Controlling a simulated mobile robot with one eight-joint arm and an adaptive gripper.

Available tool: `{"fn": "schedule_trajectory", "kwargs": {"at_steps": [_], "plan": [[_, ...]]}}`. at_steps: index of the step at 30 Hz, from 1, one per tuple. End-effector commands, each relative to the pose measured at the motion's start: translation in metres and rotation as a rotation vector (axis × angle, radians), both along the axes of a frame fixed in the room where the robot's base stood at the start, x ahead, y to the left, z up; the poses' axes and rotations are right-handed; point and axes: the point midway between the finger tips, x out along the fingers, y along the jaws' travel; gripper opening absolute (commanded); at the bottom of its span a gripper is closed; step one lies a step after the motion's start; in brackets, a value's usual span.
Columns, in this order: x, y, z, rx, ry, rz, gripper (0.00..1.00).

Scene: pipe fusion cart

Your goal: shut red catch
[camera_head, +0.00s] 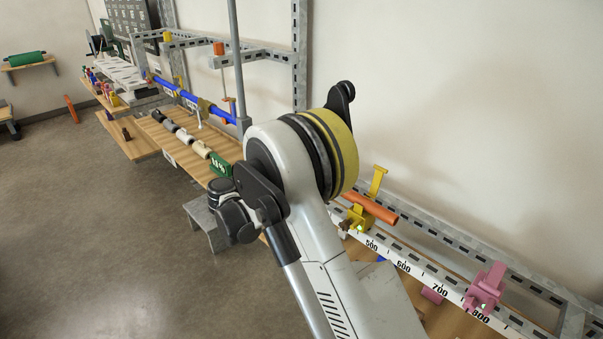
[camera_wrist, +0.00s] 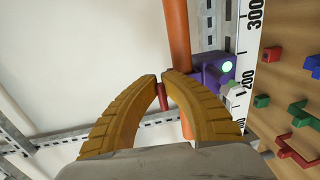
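In the wrist view my gripper (camera_wrist: 162,75) has two ribbed yellow fingers that curve in until their tips almost meet, with a thin gap between them. A small red bar (camera_wrist: 163,97), which may be the red catch, shows in the space just inside the tips. I cannot tell whether the fingers touch it or it lies behind them. An orange pipe (camera_wrist: 179,35) runs just right of the tips, partly covered by the right finger. In the head view my arm hides my gripper, and I cannot make out the red catch.
A purple clamp (camera_wrist: 212,70) sits beside the pipe and a numbered scale (camera_wrist: 247,50). Small coloured brackets (camera_wrist: 301,112) lie on the wooden board at right. In the head view a yellow clamp (camera_head: 377,182) and a pink clamp (camera_head: 485,288) stand along the rail.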

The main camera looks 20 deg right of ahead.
Motion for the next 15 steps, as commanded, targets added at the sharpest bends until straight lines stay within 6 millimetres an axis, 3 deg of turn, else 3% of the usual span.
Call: {"fn": "schedule_trajectory", "kwargs": {"at_steps": [3,15], "plan": [[-0.0004,0.0033,-0.0103,-0.065,-0.023,0.002,0.00],[-0.0016,0.0057,-0.0141,-0.172,-0.062,0.001,0.00]]}}
